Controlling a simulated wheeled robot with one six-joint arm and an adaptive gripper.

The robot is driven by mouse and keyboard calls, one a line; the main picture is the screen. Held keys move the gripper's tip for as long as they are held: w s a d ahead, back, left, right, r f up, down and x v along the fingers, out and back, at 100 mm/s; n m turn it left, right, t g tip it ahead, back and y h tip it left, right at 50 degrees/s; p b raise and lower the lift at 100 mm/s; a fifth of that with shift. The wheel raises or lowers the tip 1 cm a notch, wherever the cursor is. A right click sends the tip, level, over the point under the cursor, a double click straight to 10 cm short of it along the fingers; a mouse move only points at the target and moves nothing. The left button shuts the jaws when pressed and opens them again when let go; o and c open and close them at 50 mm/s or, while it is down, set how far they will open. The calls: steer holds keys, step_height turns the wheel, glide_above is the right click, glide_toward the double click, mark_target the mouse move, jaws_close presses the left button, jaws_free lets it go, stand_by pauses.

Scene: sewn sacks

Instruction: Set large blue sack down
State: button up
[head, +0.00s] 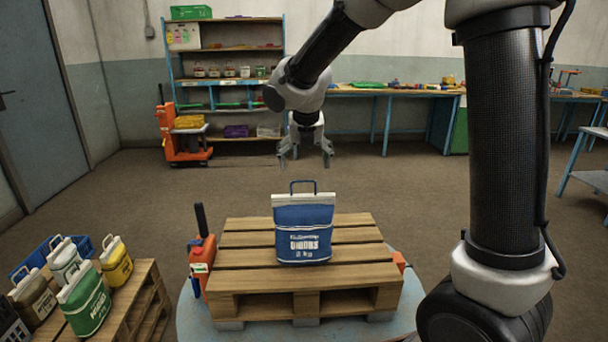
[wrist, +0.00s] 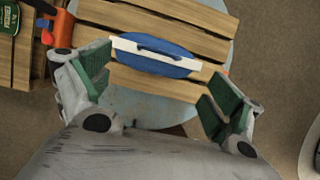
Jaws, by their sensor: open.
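The large blue sack (head: 304,230) with a white top band and a blue handle stands upright on the wooden pallet (head: 240,257). My gripper (head: 306,160) is open and empty in the air above and behind the sack, clear of its handle. In the wrist view my gripper's green-padded fingers (wrist: 152,92) are spread wide. The sack (wrist: 150,60) shows there from above, beyond the fingertips, with its handle standing over the white band. The sack's underside is hidden.
The pallet rests on a round blue-grey platform (head: 192,325), with an orange jack (head: 203,262) at its left. A second pallet (head: 133,307) at lower left holds several smaller sacks and a blue crate (head: 42,255). Shelves (head: 230,55) and workbenches stand behind. The floor between is clear.

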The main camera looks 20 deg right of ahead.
steer(key=s+d+r+m, duration=0.7)
steer(key=s+d+m, duration=0.3)
steer(key=s+m, duration=0.35)
steer(key=s+d+f+m, duration=0.1)
steer(key=s+d+m, duration=0.2)
steer(key=s+m, duration=0.5)
steer(key=s+d+m, duration=0.3)
steer(key=s+m, duration=0.6)
steer(key=m, duration=0.3)
steer(key=shift+s+f+y, duration=0.3)
steer(key=shift+f+y, duration=0.05)
steer(key=shift+y, duration=0.05)
